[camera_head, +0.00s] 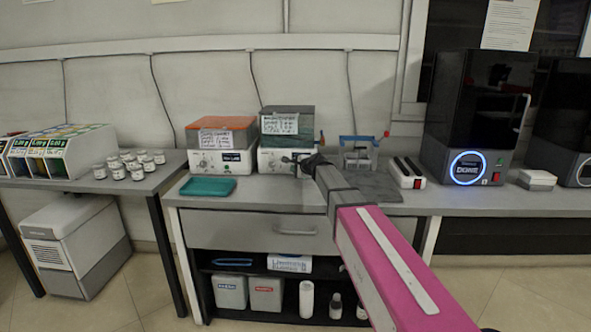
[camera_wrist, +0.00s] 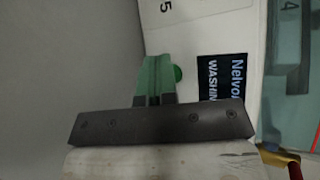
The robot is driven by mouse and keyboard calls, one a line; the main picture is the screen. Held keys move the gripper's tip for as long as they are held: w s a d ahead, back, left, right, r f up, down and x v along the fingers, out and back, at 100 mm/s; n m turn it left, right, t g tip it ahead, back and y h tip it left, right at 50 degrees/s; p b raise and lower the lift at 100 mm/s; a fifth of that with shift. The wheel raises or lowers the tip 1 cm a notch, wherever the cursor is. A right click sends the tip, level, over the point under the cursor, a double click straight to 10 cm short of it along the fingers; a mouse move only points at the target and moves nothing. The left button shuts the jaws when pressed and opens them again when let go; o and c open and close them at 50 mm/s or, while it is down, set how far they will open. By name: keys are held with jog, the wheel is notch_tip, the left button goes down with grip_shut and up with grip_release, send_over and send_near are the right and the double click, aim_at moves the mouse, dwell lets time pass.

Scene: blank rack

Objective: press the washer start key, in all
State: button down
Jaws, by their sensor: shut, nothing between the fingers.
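The washer is the white-fronted unit with a dark green tub (camera_head: 287,122) on top, at the back of the bench in the head view. In the wrist view its white front panel (camera_wrist: 205,35) carries a dark label (camera_wrist: 222,78) partly reading "Nelvo" and "WASHIN". A round green key (camera_wrist: 178,74) shows on that panel, partly hidden by my fingers. My gripper (camera_wrist: 155,62) is shut and empty, with its green fingertips at the panel right beside the key. I cannot tell whether they touch it. In the head view my gripper (camera_head: 290,160) is in front of the washer's lower panel.
A wire rack with blue handles (camera_head: 358,152) and a white power strip (camera_head: 408,172) are to the right. Small jars (camera_head: 130,163) stand on the left bench.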

dwell(0.4)
jog(key=shift+s, duration=0.75)
jog(key=shift+s, duration=0.1)
jog(key=shift+s+a, duration=0.1)
jog(key=shift+s, duration=2.35)
